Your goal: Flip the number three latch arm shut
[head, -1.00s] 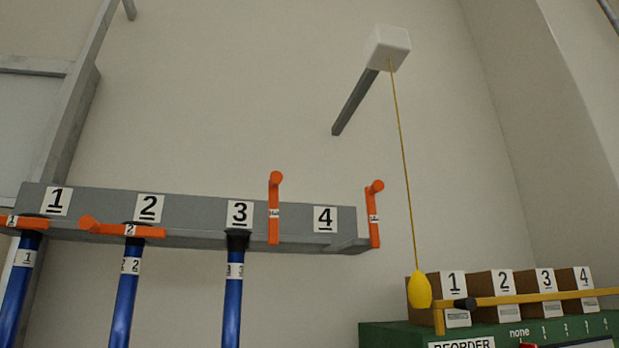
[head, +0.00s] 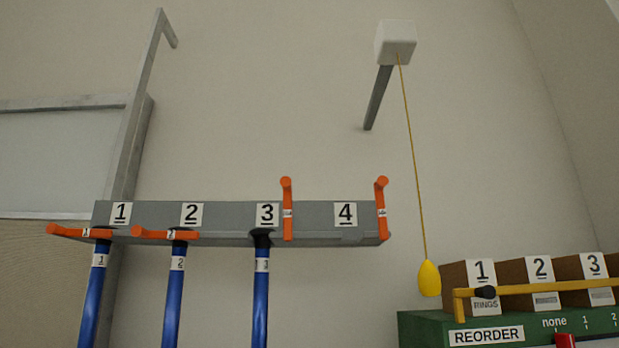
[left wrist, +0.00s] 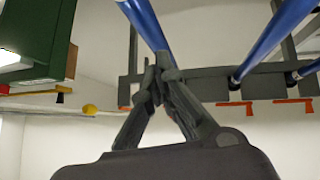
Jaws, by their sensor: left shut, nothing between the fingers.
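The number three latch arm (head: 287,210) is orange and stands upright on the grey rail (head: 325,215), just right of the 3 label, in the head view. Below that label hangs blue rod 3 (head: 261,300), its black top at the rail. The left wrist view looks upside down. There my left gripper (left wrist: 160,62) is shut and empty, its fingertips overlapping a blue rod (left wrist: 143,22) near the rail; I cannot tell whether they touch. An orange piece (left wrist: 126,108) shows left of the fingers; which latch it is, I cannot tell. No gripper shows in the head view.
Latch arms 1 (head: 75,232) and 2 (head: 160,234) lie level across their rods; latch arm 4 (head: 382,210) stands upright. A yellow pull (head: 429,279) hangs on a cord right of the rail. Beyond are a yellow bar (head: 540,288), boxes and a green cabinet (head: 420,328).

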